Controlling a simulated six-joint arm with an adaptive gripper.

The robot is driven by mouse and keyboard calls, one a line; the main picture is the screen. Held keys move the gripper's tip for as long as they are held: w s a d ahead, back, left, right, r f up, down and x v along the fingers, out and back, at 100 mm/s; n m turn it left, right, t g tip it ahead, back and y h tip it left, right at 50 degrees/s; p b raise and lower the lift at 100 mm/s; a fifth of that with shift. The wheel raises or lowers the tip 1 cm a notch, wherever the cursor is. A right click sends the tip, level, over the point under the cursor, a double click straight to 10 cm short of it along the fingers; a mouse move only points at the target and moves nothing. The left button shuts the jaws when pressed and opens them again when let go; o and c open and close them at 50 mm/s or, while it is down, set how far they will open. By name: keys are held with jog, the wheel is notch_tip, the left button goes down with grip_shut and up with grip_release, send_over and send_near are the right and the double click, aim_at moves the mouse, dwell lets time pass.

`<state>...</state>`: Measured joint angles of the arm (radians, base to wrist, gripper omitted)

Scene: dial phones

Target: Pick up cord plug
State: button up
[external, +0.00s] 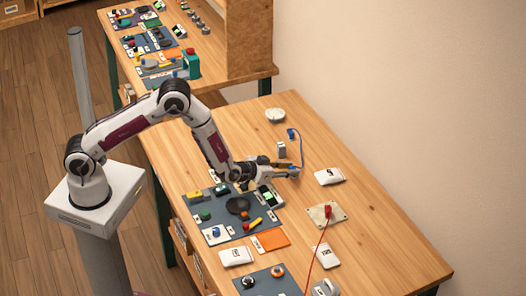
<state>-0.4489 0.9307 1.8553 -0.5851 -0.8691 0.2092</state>
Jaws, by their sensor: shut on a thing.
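A blue cord (302,150) runs from a small blue block (291,133) at the back of the near table down to my gripper (292,172). My gripper is low over the table, right of the blue-grey mat, and is shut on a small blue plug (295,170) at the cord's lower end. The fingers hide part of the plug. I cannot tell whether it touches the table. A red plug (327,210) stands on a beige plate (338,217), with a red cord (317,250) running down from it.
The blue-grey mat (208,230) holds several small parts and a dark round dish (238,205). The table's right side is mostly clear.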

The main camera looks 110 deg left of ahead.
notch_tip(320, 180, up, 9)
dwell(0.6)
jog(key=shift+f, duration=0.15)
dwell(0.3)
jog(key=r+m+t+h, duration=0.1)
jog(key=m+t+h, duration=0.3)
jog(key=m+h, duration=0.2)
send_over(310, 211)
jog(key=shift+r+t, duration=0.15)
jog(key=shift+t, duration=0.15)
jog(key=shift+f, duration=3.1)
jog(key=shift+f, duration=0.15)
jog(key=shift+f, duration=1.75)
